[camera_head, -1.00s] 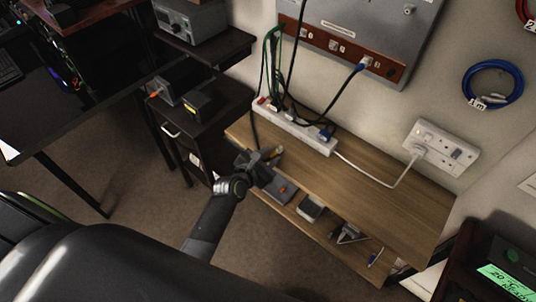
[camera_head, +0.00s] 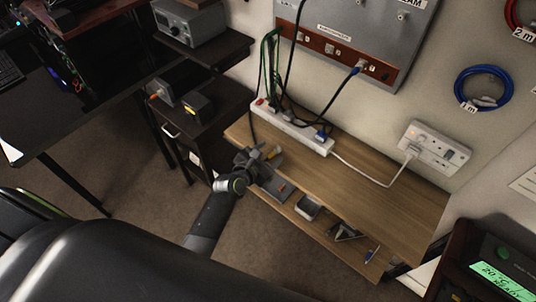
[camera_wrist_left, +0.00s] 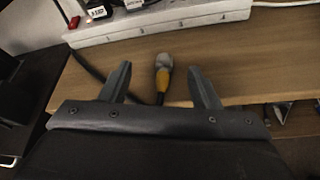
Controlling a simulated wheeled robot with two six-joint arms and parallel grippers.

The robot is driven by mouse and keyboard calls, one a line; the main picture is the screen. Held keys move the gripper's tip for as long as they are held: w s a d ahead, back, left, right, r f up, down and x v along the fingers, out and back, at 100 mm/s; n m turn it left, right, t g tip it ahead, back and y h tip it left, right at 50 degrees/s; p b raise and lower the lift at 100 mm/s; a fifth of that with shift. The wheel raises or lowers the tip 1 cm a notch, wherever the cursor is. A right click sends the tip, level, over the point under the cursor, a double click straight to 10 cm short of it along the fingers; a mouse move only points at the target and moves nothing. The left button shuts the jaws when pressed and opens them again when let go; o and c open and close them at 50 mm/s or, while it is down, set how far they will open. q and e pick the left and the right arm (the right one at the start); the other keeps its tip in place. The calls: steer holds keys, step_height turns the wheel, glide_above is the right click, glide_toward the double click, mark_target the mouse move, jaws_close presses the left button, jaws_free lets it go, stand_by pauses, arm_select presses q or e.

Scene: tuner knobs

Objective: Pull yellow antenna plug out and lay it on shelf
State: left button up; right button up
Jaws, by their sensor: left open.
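The yellow antenna plug (camera_head: 273,152) lies on the wooden shelf (camera_head: 372,196) near its left front edge. In the left wrist view the plug (camera_wrist_left: 163,78) has a grey head pointing to the power strip and a yellow body toward me. My left gripper (camera_head: 261,156) is at the shelf's front edge, open and empty. In the left wrist view its fingers (camera_wrist_left: 159,72) stand apart on either side of the plug, with gaps on both sides. Whether they are at the plug's height I cannot tell. My right gripper is not in view.
A white power strip (camera_head: 291,128) with several plugs and cables lies along the back of the shelf. A grey wall panel (camera_head: 358,34) hangs above it. A lower shelf holds small items. The shelf top's middle and right are mostly free, crossed by a white cable (camera_head: 365,180).

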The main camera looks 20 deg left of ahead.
arm_select(q)
steer(key=shift+o, duration=0.9)
steer(key=shift+s+r, duration=0.1)
steer(key=v, duration=1.7)
steer(key=shift+s, duration=0.15)
steer(key=s+a+f+m+g+y, duration=0.1)
steer(key=s+a+f+m+g, duration=0.2)
steer(key=f, duration=0.6)
steer(key=s+f+m+g+y, duration=0.1)
steer(key=s+f+m, duration=0.2)
steer(key=f+m, duration=0.45)
steer(key=s+a+f+m+g+y, duration=0.1)
steer(key=s+a+f+m+g, duration=0.2)
steer(key=f, duration=0.8)
steer(key=s+a+f+m+g, duration=0.1)
steer(key=s+f+m+g, duration=0.1)
steer(key=s+f+m, duration=0.5)
steer(key=s+a+f+m+g+y, duration=0.1)
steer(key=s+f+m+g, duration=0.2)
steer(key=s+f+m, duration=0.4)
steer(key=s+m, duration=0.1)
steer(key=s, duration=0.7)
steer(key=shift+s+a+m, duration=0.15)
steer(key=shift+s+m, duration=0.05)
steer(key=shift+m, duration=0.15)
